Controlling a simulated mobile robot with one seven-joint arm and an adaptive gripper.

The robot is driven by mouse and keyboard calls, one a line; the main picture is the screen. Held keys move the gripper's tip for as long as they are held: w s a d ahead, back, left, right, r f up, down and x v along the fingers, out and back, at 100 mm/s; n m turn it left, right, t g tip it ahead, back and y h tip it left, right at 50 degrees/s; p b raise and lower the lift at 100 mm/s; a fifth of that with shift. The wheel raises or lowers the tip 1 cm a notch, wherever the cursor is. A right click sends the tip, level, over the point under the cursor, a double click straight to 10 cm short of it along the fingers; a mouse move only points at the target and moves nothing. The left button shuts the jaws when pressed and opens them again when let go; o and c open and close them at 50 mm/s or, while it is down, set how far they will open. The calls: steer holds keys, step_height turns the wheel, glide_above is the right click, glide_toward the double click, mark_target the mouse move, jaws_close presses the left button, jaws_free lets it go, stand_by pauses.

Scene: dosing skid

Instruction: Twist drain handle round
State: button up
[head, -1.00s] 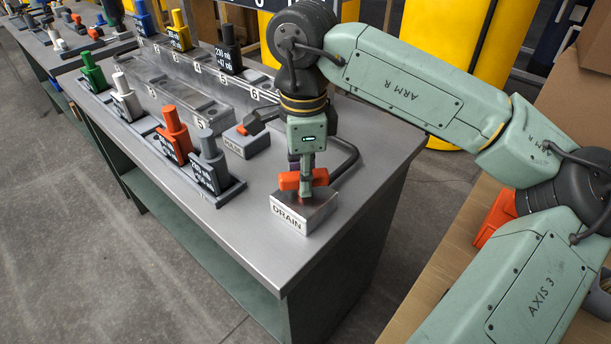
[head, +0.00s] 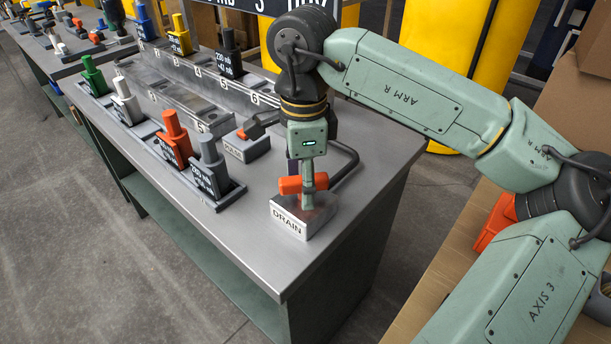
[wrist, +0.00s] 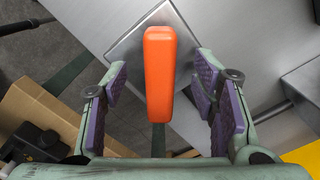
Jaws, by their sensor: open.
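The drain handle (head: 291,185) is an orange bar on top of a grey metal block labelled DRAIN (head: 290,222), near the front right corner of the steel bench. My gripper (head: 308,200) points down over it. In the wrist view the orange handle (wrist: 160,75) stands lengthwise between the two purple-padded fingers of my gripper (wrist: 160,95). The fingers are open, with a gap on each side of the handle. In the head view my gripper hides part of the handle.
A second block with an orange-tipped handle (head: 246,146) stands behind and left on the steel bench (head: 225,235). A bent dark pipe (head: 345,165) runs just right of my gripper.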

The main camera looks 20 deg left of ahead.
steer(key=shift+r+p, duration=2.25)
steer(key=shift+r, duration=1.3)
steer(key=shift+c, duration=0.3)
